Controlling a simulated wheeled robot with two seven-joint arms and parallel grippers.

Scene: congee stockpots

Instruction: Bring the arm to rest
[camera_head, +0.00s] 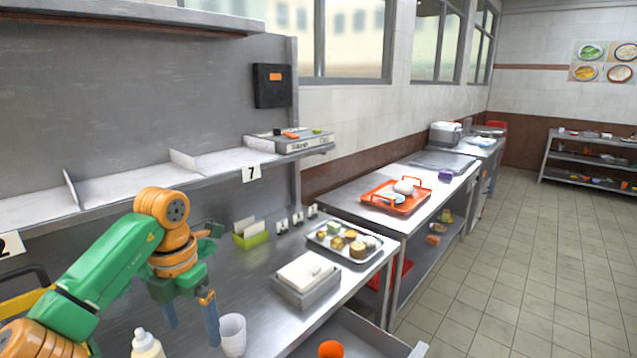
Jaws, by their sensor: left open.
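My left arm (105,265), green and orange, comes in from the left over the steel counter. My left gripper (191,322) points down above the counter, its two blue-grey fingers apart with nothing between them. A white cup (233,337) stands just right of the fingers in the picture; I cannot tell whether the right finger touches it. A white bottle (147,345) is left of the gripper, cut off by the bottom edge. My right gripper is not in view.
A grey box with a white top (306,279), a tray of small items (371,253) and a green card holder (250,235) stand on the counter. A shelf (130,187) runs above its back. A farther table holds an orange tray (397,206). The tiled floor at right is clear.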

